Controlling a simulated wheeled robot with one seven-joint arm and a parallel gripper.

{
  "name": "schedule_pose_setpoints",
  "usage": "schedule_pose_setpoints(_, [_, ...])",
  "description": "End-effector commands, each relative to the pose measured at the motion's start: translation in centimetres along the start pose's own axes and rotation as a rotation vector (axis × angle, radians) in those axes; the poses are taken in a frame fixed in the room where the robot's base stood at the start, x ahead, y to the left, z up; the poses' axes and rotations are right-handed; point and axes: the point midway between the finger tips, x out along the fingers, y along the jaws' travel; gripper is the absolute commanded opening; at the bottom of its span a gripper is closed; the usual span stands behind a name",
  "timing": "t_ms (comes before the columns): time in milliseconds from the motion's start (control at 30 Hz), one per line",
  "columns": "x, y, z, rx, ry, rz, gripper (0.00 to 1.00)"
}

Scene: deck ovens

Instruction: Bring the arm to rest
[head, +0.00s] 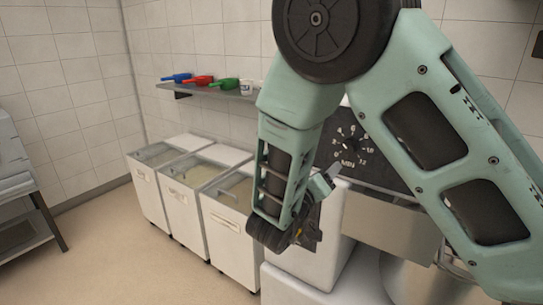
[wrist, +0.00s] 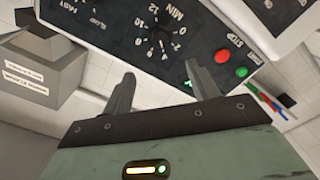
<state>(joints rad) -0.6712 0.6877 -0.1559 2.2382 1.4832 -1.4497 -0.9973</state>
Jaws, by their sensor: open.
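My arm is bent in front of the body, with its elbow high and its forearm hanging down in the head view. My gripper (wrist: 160,70) shows two dark fingers standing apart, with nothing between them. In the head view my gripper (head: 316,212) is partly hidden by my wrist and is in front of the white machine (head: 345,210). The dark control panel (wrist: 205,35) with a dial, a red button and a green button is beyond the fingers in the wrist view. The panel also shows in the head view (head: 368,168), partly behind my arm.
Several white bins (head: 229,228) stand along the wall. A wall shelf (head: 222,91) holds blue, red and green scoops and a white cup (head: 246,88). A metal bowl (head: 405,283) is at the lower right. Open floor (head: 130,255) is at the left, beside a dark rack (head: 35,235).

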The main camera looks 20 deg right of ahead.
Motion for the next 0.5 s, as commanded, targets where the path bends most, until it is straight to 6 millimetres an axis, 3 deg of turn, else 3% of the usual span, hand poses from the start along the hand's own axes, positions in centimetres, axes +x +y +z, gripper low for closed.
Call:
schedule_pose_setpoints(167, [-0.2, -0.8, -0.3, 0.034, -0.007, -0.072, 0.59])
schedule_pose_setpoints(267, [-1.3, -2.9, -1.1, 0.11, -0.024, -0.253, 0.59])
schedule_pose_setpoints(367, [-4.1, -5.7, -2.4, 0.202, -0.057, -0.523, 0.59])
schedule_pose_setpoints(500, [-10.7, -8.0, -4.0, 0.268, -0.128, -0.918, 0.59])
